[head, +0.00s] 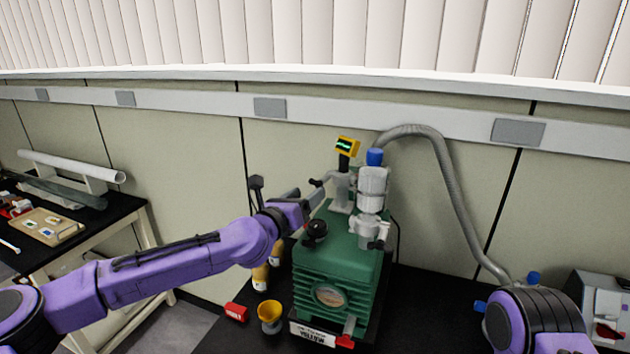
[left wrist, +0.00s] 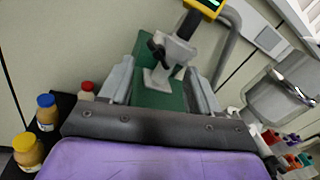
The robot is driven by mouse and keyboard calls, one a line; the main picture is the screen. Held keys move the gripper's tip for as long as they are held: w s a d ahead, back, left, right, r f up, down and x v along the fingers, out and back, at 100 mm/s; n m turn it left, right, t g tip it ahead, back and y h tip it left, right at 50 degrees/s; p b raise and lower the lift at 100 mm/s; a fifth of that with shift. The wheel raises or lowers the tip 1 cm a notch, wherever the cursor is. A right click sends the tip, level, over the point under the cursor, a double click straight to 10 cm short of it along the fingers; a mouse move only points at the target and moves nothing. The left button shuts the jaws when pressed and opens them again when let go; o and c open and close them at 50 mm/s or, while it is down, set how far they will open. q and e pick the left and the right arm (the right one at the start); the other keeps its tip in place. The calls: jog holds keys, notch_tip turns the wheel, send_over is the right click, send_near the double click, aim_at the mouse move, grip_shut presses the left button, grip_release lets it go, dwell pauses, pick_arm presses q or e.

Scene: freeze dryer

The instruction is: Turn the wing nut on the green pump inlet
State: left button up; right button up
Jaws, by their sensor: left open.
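The green pump (head: 338,262) stands on the black bench in the head view. A grey metal inlet fitting (head: 341,190) rises from its top, with a yellow gauge (head: 347,146) above it. A small dark wing nut (head: 317,183) sits on the fitting's left side; it shows larger in the left wrist view (left wrist: 157,46). My left gripper (head: 318,193) reaches in from the left, close to the fitting. In the left wrist view its open fingers (left wrist: 158,72) appear on either side of the fitting, with nothing held. The exact gap to the wing nut is unclear. My right gripper is out of view.
A white and grey valve assembly with a blue cap (head: 373,190) stands right of the inlet, joined to a grey hose (head: 452,170). A black knob (head: 315,231) sits on the pump.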

aim_at(316, 187)
pick_arm(q)
jog(key=p+x, duration=0.1)
jog(key=x, duration=0.4)
jog(key=shift+p, duration=0.35)
grip_shut()
jog(key=m+b, duration=0.3)
jog(key=b, duration=0.1)
jog(key=shift+f+b, duration=0.2)
jog(key=shift+b, duration=0.2)
jog(key=shift+r+m+b, duration=0.1)
jog(key=shift+m+b, duration=0.9)
jog(key=shift+r+m+b, duration=0.1)
jog(key=shift+m+b, duration=0.6)
jog(key=shift+m, duration=0.3)
